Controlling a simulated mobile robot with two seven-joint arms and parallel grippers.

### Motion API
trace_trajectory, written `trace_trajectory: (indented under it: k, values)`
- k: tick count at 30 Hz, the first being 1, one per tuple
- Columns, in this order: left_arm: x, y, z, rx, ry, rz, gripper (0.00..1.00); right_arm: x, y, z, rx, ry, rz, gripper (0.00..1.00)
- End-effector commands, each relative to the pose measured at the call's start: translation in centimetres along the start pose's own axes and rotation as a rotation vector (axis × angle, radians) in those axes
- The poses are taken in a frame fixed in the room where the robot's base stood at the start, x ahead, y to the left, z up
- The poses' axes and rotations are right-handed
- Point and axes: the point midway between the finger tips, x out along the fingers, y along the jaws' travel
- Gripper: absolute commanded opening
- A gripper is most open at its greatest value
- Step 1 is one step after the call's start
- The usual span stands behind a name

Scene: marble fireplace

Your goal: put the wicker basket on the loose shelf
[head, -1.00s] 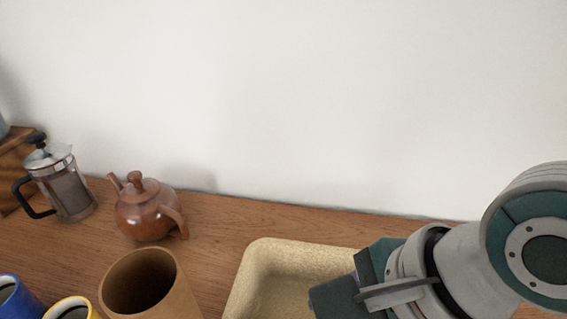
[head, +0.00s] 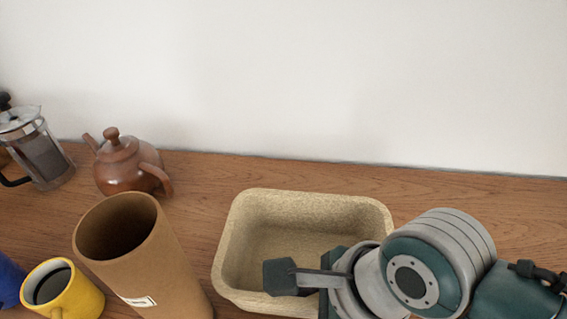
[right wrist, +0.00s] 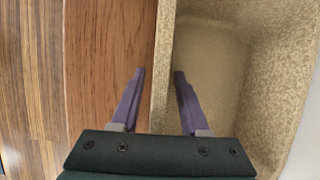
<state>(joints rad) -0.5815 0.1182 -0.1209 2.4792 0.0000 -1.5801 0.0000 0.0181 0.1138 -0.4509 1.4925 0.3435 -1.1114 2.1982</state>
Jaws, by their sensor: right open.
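The beige, speckled open basket (head: 255,215), which I take for the wicker basket, stands upright on the reddish-brown wooden surface (head: 230,172). My right gripper (head: 290,277) is over its near side. In the right wrist view the open fingers (right wrist: 158,75) lie on either side of the basket's wall (right wrist: 162,60), one outside over the wood (right wrist: 105,50) and one over the inside. I cannot tell whether they touch the wall. The basket looks empty where I can see in; my arm hides its near right part. No separate loose shelf can be told apart. My left gripper is out of view.
A tall brown cylinder (head: 150,255) stands close left of the basket. Further left are a yellow mug (head: 75,297), a brown teapot (head: 125,165) and a French press (head: 40,150). A white wall (head: 290,75) rises behind. Wood behind the basket is clear.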

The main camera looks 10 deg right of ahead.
Motion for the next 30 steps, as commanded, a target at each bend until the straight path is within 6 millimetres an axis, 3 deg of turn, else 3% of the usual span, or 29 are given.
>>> trace_trajectory:
  k: [5, 17, 30]
  values:
    - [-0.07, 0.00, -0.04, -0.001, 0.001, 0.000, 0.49, -0.07, -0.01, 0.05, 0.000, 0.000, 0.000, 0.44]
    - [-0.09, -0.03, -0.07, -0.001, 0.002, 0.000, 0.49, -0.09, -0.01, 0.02, -0.001, 0.000, 0.000, 0.00]
    - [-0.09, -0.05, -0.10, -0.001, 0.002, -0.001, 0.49, -0.09, -0.02, 0.01, -0.001, 0.000, 0.000, 0.00]
